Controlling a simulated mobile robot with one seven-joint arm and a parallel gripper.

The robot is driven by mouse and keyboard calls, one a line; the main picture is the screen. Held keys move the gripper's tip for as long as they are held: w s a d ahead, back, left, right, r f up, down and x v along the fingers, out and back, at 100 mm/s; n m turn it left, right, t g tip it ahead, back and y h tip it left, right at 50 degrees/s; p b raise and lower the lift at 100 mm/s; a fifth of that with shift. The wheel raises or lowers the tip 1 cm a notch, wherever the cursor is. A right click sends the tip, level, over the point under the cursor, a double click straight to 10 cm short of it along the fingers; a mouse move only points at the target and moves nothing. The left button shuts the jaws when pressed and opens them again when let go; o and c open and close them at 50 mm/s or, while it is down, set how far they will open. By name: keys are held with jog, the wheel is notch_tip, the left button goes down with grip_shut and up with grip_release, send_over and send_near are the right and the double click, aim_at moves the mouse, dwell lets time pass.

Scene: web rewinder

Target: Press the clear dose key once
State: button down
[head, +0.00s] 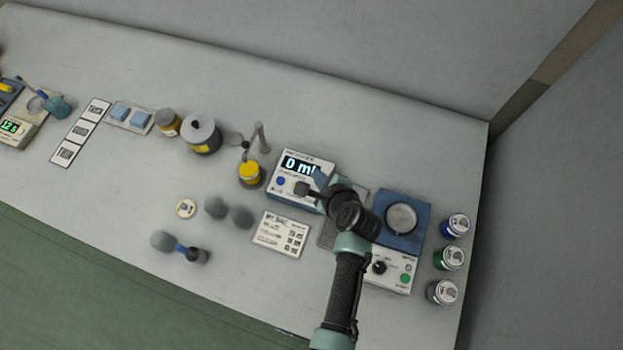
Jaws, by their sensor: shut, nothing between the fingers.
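The dosing unit (286,165) is a white box with a dark display (301,165) that reads "0 ml". A round blue key (281,181) shows at the left of its front panel; its label is too small to read. I cannot tell which key is the clear dose key. My gripper (301,189) is shut and empty. It comes in from the right and its tip lies over the front panel, right of the blue key. My gripper and wrist hide the right part of the panel. I cannot tell whether the tip touches it.
A blue-topped device (421,213) with a round plate and a green button (405,278) stands right of my arm. Several jars (449,257) line the right edge. A printed card (281,234) lies in front of the unit. A yellow-topped bottle (250,176) stands left.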

jog(key=b, duration=0.8)
send_over(318, 191)
jog(key=s, duration=0.1)
notch_tip(318, 191, down, 7)
jog(key=shift+s+f, duration=0.1)
jog(key=shift+s, duration=0.05)
jog(key=shift+f+b, duration=0.35)
jog(key=shift+f, duration=0.5)
jog(key=shift+f, duration=0.1)
dwell(0.7)
jog(key=shift+f, duration=0.3)
jog(key=shift+f+b, duration=0.4)
jog(key=shift+b, duration=0.05)
dwell(0.5)
jog(key=shift+r, duration=0.1)
jog(key=shift+r+p, duration=0.75)
jog(key=shift+p, duration=0.2)
